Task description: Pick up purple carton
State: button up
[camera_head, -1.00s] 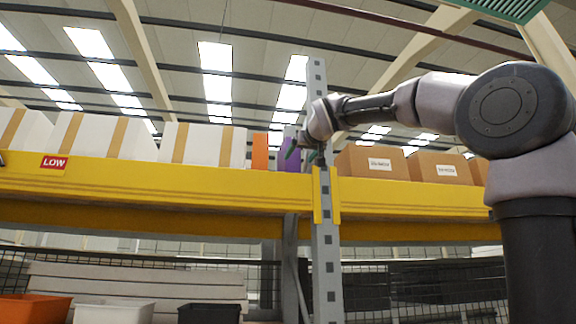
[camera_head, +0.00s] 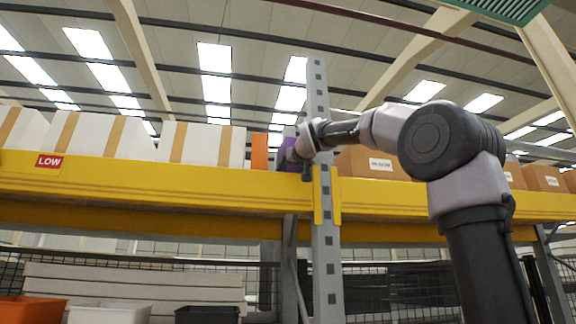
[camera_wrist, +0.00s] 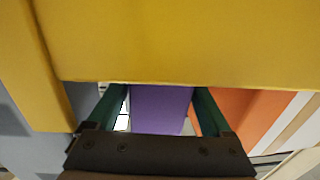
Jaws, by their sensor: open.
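The purple carton (camera_head: 288,146) stands on the shelf behind the yellow beam, just left of the grey upright, and is partly covered by my gripper in the head view. In the wrist view the purple carton (camera_wrist: 160,108) shows between the two green fingers. My gripper (camera_wrist: 160,98) is open, with one finger to each side of the carton. The yellow beam hides the fingertips and part of the carton in that view, so I cannot tell whether they touch.
An orange carton (camera_head: 259,151) stands left of the purple one; it also shows beside the right finger in the wrist view (camera_wrist: 245,112). The grey upright (camera_head: 322,200) and yellow beam (camera_head: 150,185) are close to my gripper. White boxes (camera_head: 202,144) and brown boxes (camera_head: 368,162) line the shelf.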

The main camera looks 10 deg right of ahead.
jog(key=shift+w, duration=0.9)
grip_shut()
jog(key=shift+r, duration=0.1)
